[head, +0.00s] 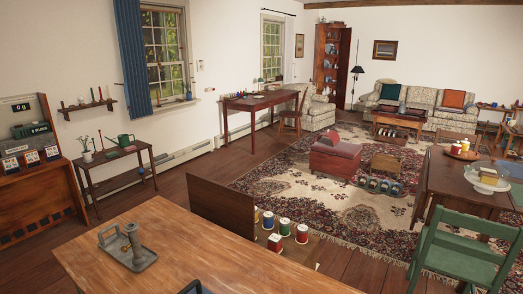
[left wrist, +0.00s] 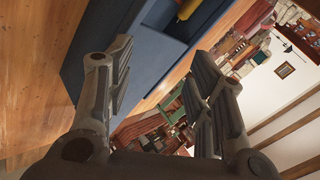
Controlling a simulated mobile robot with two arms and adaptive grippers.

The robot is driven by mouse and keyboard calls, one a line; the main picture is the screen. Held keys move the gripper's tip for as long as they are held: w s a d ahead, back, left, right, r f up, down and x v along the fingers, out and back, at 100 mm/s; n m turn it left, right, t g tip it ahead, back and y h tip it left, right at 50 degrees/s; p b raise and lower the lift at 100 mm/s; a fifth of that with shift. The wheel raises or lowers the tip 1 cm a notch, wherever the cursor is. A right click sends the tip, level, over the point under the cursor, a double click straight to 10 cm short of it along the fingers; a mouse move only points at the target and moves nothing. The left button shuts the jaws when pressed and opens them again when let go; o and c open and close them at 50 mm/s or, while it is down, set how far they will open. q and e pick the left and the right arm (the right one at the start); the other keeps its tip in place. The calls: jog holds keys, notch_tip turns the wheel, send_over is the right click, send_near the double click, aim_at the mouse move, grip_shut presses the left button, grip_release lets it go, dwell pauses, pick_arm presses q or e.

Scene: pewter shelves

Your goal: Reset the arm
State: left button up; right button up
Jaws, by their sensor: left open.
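My left gripper (left wrist: 163,62) shows in the left wrist view, its two grey fingers spread wide apart with nothing held between them. Beyond the fingers is a dark blue box-like thing (left wrist: 110,50) on a wooden top (left wrist: 38,65). Part of a yellow object (left wrist: 187,9) shows at the upper edge, in or on the blue thing. The room looks strongly tilted in this view. In the head view a small dark shape (head: 191,288) shows at the bottom edge; I cannot tell what it is. My right gripper is in neither view.
A wooden table (head: 190,235) fills the front of the head view, with a grey candle holder on a tray (head: 128,262) at its left. A green chair (head: 465,255) is at right.

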pick_arm(q)
jog(key=s+a+f+n+g+y, duration=0.2)
jog(key=s+a+n, duration=0.4)
jog(key=s+n, duration=0.35)
jog(key=s+a+f+n+g+y, duration=0.1)
jog(key=s+a+n+g+y, duration=0.15)
jog(key=s+a+n, duration=0.5)
jog(key=s+d+f+g, duration=0.1)
jog(key=s+f, duration=0.2)
jog(key=f, duration=2.4)
jog(key=s+a+f+g, duration=0.1)
jog(key=s+a+f, duration=0.1)
jog(key=s+f, duration=1.3)
jog(key=shift+s+a+f, duration=0.35)
jog(key=shift+s+f, duration=0.05)
jog(key=shift+s, duration=0.75)
